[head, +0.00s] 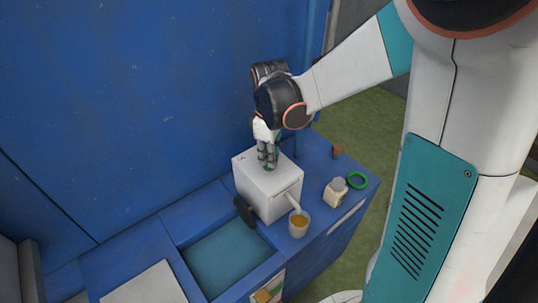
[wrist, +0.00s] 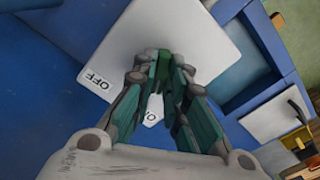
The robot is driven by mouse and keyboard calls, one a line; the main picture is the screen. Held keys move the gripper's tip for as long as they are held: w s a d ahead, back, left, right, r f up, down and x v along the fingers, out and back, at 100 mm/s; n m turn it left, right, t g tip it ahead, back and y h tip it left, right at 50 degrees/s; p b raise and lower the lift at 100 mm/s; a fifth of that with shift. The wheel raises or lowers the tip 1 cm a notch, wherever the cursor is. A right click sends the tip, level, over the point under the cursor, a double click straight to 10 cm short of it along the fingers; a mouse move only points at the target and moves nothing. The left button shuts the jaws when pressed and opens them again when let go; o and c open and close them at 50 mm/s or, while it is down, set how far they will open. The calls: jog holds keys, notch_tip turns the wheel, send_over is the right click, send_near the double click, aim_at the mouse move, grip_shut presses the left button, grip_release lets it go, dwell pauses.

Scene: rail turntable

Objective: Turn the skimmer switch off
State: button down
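The skimmer is a white box (head: 262,184) on the blue bench, with a dark disc (head: 245,212) at its side and a spout at its front. My gripper (head: 268,164) points down at the top of the box. In the wrist view my gripper's green fingertips (wrist: 164,70) are drawn close together over the white top (wrist: 210,40). An OFF label (wrist: 97,80) shows left of the fingers. A second label (wrist: 152,110) is partly covered by them. The switch itself cannot be made out; the fingers hide that spot. I cannot tell whether the fingertips touch it.
A cup of orange liquid (head: 299,224) stands under the spout. A water-filled basin (head: 225,255) lies in front left. A blue wall (head: 130,100) rises behind.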

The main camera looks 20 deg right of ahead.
jog(key=shift+m, duration=0.3)
jog(key=m, duration=0.5)
jog(key=shift+m, duration=0.3)
jog(key=m, duration=0.5)
jog(key=shift+m, duration=0.3)
dwell(0.3)
jog(key=c, duration=1.7)
grip_release()
jog(key=shift+o, duration=0.2)
jog(key=shift+r, duration=0.15)
notch_tip(320, 180, up, 12)
jog(key=shift+s, duration=0.15)
